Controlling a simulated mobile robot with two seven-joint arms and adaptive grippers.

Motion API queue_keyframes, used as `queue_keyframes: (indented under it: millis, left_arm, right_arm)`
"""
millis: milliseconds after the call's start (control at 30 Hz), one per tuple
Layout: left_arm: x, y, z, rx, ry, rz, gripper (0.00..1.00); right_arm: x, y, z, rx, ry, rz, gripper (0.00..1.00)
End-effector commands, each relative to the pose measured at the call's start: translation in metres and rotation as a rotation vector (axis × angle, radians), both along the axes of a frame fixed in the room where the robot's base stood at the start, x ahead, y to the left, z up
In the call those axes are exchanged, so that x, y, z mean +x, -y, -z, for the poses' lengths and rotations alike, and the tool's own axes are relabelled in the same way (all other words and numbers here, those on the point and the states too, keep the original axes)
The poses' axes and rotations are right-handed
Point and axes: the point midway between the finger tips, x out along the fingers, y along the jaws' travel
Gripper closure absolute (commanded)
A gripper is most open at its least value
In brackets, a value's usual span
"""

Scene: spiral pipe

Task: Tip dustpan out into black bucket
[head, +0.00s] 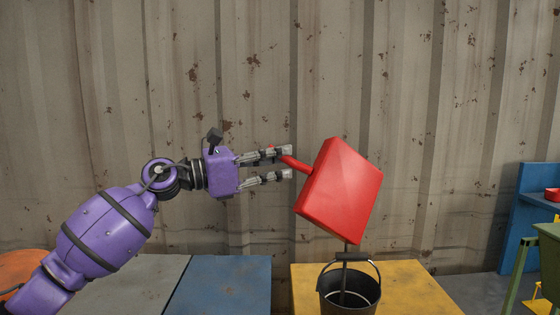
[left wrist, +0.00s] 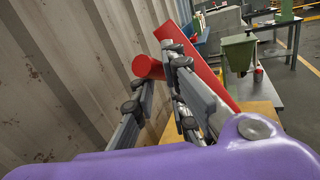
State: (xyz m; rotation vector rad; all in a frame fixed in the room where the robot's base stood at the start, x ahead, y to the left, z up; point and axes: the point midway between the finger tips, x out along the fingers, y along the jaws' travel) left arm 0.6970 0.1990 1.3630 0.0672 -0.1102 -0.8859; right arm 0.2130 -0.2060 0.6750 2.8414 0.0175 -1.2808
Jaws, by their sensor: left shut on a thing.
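The red dustpan (head: 341,192) is held up in the air, tilted steeply, with its lower edge above the black bucket (head: 349,290). Its handle points left into my left gripper (head: 290,162), which is shut on it. In the left wrist view the dustpan (left wrist: 218,88) shows behind the fingers of my left gripper (left wrist: 165,85), with the round red handle end beside them. The bucket stands upright on a yellow surface, its handle raised. A thin dark upright shows between dustpan and bucket. The dustpan's inside is hidden from me. My right gripper is not in view.
A rusty corrugated wall (head: 440,120) stands close behind. A blue bench (head: 535,200) and green furniture stand at the right.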

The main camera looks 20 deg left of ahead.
Motion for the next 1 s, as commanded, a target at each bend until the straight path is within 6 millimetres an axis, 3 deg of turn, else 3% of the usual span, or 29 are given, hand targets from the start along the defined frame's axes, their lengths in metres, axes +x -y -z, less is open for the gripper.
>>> queue_keyframes:
  millis: [1000]
  left_arm:
    - [0.035,-0.031,0.034,-0.189,-0.213,0.001,1.0]
  right_arm:
    - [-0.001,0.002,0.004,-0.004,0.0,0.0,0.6]
